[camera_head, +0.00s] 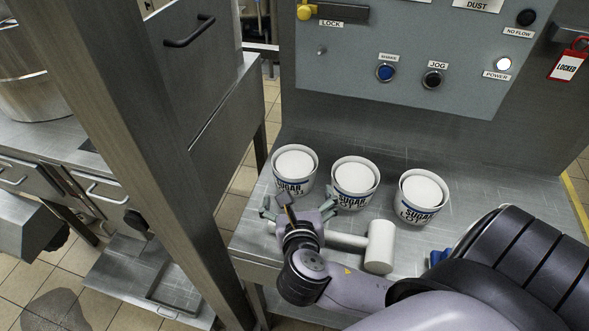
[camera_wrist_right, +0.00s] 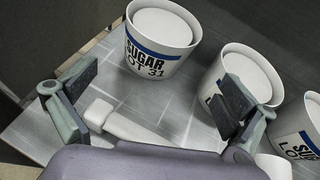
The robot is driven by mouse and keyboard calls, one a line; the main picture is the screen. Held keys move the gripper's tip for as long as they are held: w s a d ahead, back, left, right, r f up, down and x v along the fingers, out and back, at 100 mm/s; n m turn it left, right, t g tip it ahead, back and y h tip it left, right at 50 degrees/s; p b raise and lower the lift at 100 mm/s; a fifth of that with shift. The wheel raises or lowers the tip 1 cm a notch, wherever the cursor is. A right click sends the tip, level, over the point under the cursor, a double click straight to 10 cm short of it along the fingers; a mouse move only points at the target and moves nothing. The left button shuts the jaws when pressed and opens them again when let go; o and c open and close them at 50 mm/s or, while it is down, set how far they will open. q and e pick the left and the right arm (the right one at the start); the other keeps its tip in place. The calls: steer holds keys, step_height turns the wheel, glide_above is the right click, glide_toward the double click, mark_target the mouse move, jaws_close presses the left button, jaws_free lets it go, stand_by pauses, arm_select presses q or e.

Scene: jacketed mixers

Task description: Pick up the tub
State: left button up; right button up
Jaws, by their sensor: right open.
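Three white tubs with blue bands and black SUGAR lettering stand upright in a row on the steel shelf: the left tub (camera_head: 294,172), the middle tub (camera_head: 353,185) and the right tub (camera_head: 418,198). In the right wrist view the left tub (camera_wrist_right: 160,48), reading LOT 31, stands ahead between the fingers. The middle tub (camera_wrist_right: 236,80) is partly hidden behind the right-hand finger, and the right tub (camera_wrist_right: 308,128) is cut by the frame edge. My right gripper (camera_head: 299,205) is open and empty, in front of the left tub. It also shows in the wrist view (camera_wrist_right: 155,95). My left gripper is not in view.
A white mallet (camera_head: 380,246) lies on the steel shelf (camera_head: 455,160), its handle running beneath my right gripper. A control panel (camera_head: 400,50) with buttons rises behind the tubs. A steel post (camera_head: 140,150) stands left of the shelf.

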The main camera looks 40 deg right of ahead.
mark_target(295, 163)
steer(key=p+x, duration=0.1)
steer(key=x, duration=1.2)
steer(key=shift+w+d+f, duration=0.1)
steer(key=shift+w+f, duration=0.05)
steer(key=shift+w, duration=0.1)
steer(key=shift+c, duration=0.6)
steer(key=c, duration=1.3)
steer(key=shift+c, duration=0.3)
